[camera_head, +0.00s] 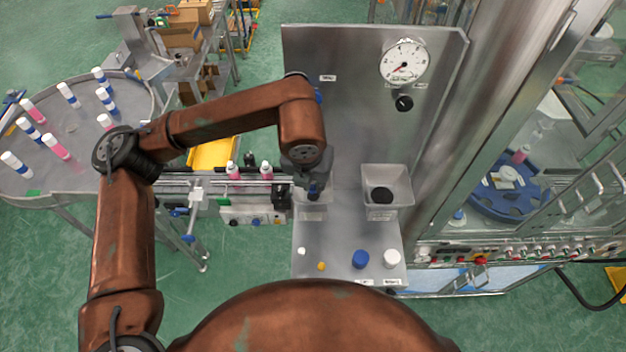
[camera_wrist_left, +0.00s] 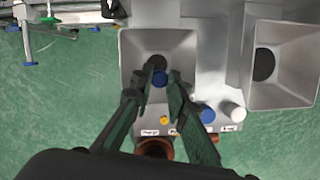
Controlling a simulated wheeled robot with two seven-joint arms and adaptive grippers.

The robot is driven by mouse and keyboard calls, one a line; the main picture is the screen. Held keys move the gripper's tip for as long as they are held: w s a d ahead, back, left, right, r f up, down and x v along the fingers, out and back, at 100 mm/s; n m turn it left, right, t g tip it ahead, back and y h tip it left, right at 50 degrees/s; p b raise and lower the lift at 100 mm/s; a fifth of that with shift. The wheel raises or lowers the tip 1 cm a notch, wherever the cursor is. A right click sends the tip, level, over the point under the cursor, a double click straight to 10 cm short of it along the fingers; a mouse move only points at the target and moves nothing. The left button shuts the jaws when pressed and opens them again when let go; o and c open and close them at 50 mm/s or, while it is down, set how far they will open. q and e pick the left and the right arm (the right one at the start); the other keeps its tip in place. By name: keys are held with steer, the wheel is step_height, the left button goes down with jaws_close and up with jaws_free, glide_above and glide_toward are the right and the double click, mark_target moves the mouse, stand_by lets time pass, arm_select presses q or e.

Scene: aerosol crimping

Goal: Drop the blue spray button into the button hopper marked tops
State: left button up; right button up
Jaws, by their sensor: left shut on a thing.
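My left gripper (camera_head: 313,190) is shut on the blue spray button (camera_wrist_left: 160,78), which sits between the fingertips in the left wrist view. They are over a square metal hopper (camera_wrist_left: 132,48) with a dark round opening. In the head view this hopper (camera_head: 312,213) is mostly hidden under the gripper. The button appears above the hopper, nearer its front wall than the middle; its exact height is unclear. I cannot read the tops mark in either view. My right gripper is not in view.
A second metal hopper (camera_head: 397,182) with a dark opening stands to the right. A blue cap (camera_head: 360,259), white cap (camera_head: 392,258), small white button (camera_head: 301,251) and yellow button (camera_head: 321,266) stand on the front shelf. A conveyor with pink-and-white cans (camera_head: 266,171) lies left; the backplate (camera_head: 350,120) rises behind.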

arm_select(q)
steer(key=o, duration=0.7)
steer(key=shift+o, duration=0.2)
steer(key=shift+r, duration=0.1)
steer(key=s+r+b, duration=0.4)
steer(key=s, duration=0.5)
stand_by(1.1)
